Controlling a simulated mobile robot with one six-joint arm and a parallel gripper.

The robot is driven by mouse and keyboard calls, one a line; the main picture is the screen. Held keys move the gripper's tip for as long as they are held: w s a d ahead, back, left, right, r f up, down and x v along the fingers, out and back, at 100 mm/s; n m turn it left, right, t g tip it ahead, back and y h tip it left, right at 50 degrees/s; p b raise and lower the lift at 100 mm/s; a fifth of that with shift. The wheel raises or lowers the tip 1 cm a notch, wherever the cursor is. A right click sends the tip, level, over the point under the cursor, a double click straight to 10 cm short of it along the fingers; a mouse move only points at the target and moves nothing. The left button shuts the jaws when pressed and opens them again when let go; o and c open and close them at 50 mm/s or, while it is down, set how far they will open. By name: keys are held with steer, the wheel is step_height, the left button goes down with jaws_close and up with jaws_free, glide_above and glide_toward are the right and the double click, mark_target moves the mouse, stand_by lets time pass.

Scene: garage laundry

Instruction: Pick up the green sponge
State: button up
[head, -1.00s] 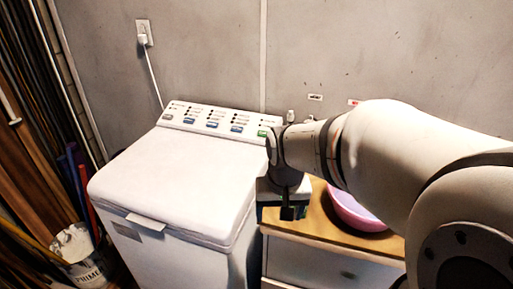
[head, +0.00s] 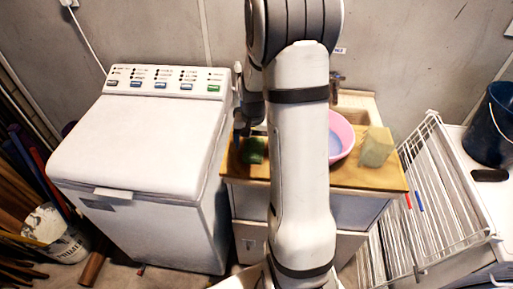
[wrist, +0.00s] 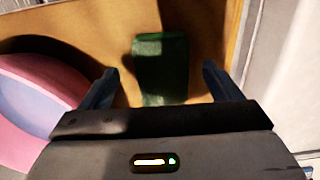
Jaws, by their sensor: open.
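The green sponge (head: 253,150) lies on the wooden counter top (head: 365,178), near its left edge beside the washing machine. In the wrist view the sponge (wrist: 161,66) lies ahead of my gripper (wrist: 160,80), between the lines of its two dark fingers. My gripper is open and holds nothing. In the head view it (head: 243,128) is near the sponge, at its upper left, and my arm hides part of the counter. I cannot tell the exact height of the fingers above the sponge.
A pink basin (head: 342,135) stands right of the sponge, partly behind my arm. A yellowish-green block (head: 376,147) sits at the counter's right. The white washing machine (head: 145,145) borders the left. A white wire rack (head: 440,185) and dark bucket (head: 492,125) are further right.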

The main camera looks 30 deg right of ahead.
mark_target(253, 150)
steer(key=shift+w+f+p, duration=0.15)
steer(key=shift+f+p, duration=0.15)
steer(key=shift+f, duration=1.45)
steer(key=shift+c, duration=0.6)
steer(key=c, duration=0.9)
steer(key=shift+c, duration=0.2)
step_height(253, 150, up, 10)
steer(key=b, duration=0.1)
steer(key=shift+b, duration=0.3)
